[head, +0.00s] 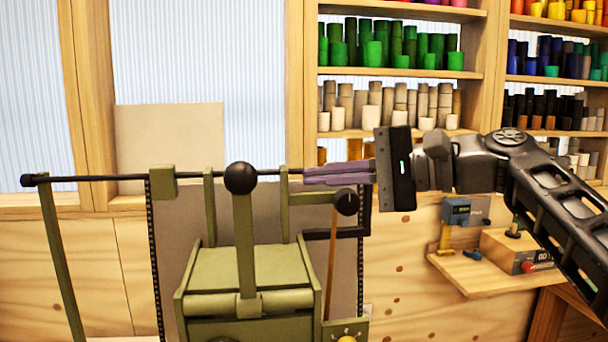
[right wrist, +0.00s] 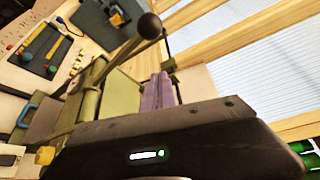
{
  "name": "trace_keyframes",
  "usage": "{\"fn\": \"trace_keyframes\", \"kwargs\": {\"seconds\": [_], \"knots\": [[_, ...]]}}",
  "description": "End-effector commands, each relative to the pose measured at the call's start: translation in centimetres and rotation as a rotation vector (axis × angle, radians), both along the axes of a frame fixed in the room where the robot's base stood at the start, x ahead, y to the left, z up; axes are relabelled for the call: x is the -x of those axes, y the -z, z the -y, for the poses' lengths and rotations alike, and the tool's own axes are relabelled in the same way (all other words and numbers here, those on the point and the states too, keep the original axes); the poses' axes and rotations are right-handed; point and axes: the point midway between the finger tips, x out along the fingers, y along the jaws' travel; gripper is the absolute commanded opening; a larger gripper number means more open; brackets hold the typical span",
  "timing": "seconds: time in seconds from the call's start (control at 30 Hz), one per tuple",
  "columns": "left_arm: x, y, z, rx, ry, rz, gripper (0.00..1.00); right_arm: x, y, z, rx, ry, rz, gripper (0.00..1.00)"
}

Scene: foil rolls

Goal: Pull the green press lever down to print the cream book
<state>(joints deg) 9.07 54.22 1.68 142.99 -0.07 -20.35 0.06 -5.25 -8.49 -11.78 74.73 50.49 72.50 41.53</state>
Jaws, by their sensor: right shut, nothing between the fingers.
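The green press (head: 245,268) stands in the lower middle of the head view. Its green lever (head: 244,235) rises upright at the front and ends in a black ball (head: 240,178); the ball also shows at the top of the right wrist view (right wrist: 150,26). My right gripper (head: 308,176) comes in from the right with its purple fingers shut and empty. Its fingertips are to the right of the ball, apart from it in the picture; the right wrist view shows the fingers (right wrist: 159,92) beside the press. I cannot make out a cream book. My left gripper is out of view.
A black bar (head: 95,178) runs across behind the lever. A second black knob (head: 346,202) is just below my right fingers. A wooden shelf (head: 480,272) with small devices is at the right. Shelves of colored rolls (head: 395,45) stand behind.

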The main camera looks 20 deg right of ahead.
Motion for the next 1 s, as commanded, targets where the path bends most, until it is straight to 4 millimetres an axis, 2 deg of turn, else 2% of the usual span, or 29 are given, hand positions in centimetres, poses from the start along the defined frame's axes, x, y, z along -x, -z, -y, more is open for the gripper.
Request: {"fn": "trace_keyframes", "kwargs": {"seconds": [0.5, 0.6, 0.7, 1.0], "knots": [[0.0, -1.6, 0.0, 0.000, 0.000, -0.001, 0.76, -5.5, 1.3, -7.5, 0.000, -0.005, -0.002, 0.00], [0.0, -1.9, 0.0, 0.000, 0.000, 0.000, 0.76, -3.6, 0.5, -7.7, 0.001, -0.001, 0.004, 0.00], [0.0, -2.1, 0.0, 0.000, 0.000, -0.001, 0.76, -2.6, 0.1, -8.1, 0.000, -0.001, 0.001, 0.00], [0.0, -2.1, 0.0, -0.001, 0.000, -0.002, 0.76, -1.8, 0.0, -8.4, 0.001, 0.000, 0.001, 0.00]]}}
